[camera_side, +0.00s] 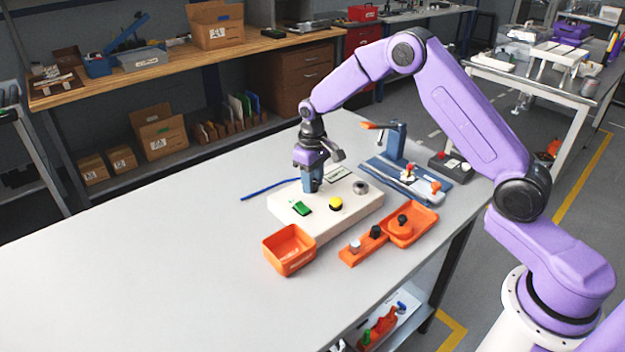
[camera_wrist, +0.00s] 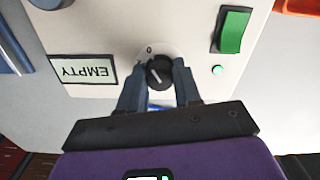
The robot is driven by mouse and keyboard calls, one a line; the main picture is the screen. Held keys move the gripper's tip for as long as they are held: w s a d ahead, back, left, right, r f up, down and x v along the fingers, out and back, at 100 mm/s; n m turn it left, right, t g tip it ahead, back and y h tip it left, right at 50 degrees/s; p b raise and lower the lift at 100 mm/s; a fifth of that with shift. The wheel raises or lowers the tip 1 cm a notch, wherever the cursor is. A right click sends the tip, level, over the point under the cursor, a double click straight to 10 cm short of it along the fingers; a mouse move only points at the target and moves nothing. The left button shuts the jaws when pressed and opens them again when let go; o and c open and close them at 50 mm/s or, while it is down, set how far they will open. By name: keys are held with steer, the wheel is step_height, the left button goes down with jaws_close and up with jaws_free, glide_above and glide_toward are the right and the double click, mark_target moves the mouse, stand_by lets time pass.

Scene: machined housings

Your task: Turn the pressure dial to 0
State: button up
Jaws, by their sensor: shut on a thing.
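The pressure dial (camera_wrist: 160,72) is a round black knob with a white pointer line, on a pale panel of the cream housing (camera_side: 320,217). A printed "0" shows just above the dial in the wrist view; the rest of the scale is mostly hidden. The pointer line lies slanted and does not clearly line up with the 0. My gripper (camera_wrist: 158,80) is shut on the dial, one blue-grey finger at each side. In the side view my gripper (camera_side: 311,187) points down at the housing's back part and hides the dial.
Orange trays (camera_side: 290,249) stand in front and right. A blue fixture (camera_side: 405,178) stands behind right. The table's left is clear.

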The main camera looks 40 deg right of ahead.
steer(key=o, duration=1)
steer(key=shift+o, duration=0.2)
step_height(320, 180, up, 18)
steer(key=shift+f, duration=0.25)
steer(key=s+a+n, duration=0.3)
steer(key=s+a, duration=0.1)
steer(key=s, duration=0.5)
steer(key=s+a+n, duration=0.2)
steer(key=s+a, duration=0.2)
steer(key=s, duration=0.6)
steer(key=s+d+f+n, duration=0.1)
steer(key=s+d+n, duration=0.1)
steer(key=s, duration=0.8)
steer(key=s+d+f+n, duration=0.2)
steer(key=s+d+n, duration=0.1)
steer(key=s, duration=0.8)
steer(key=shift+s+d, duration=0.2)
steer(key=shift+d, duration=0.65)
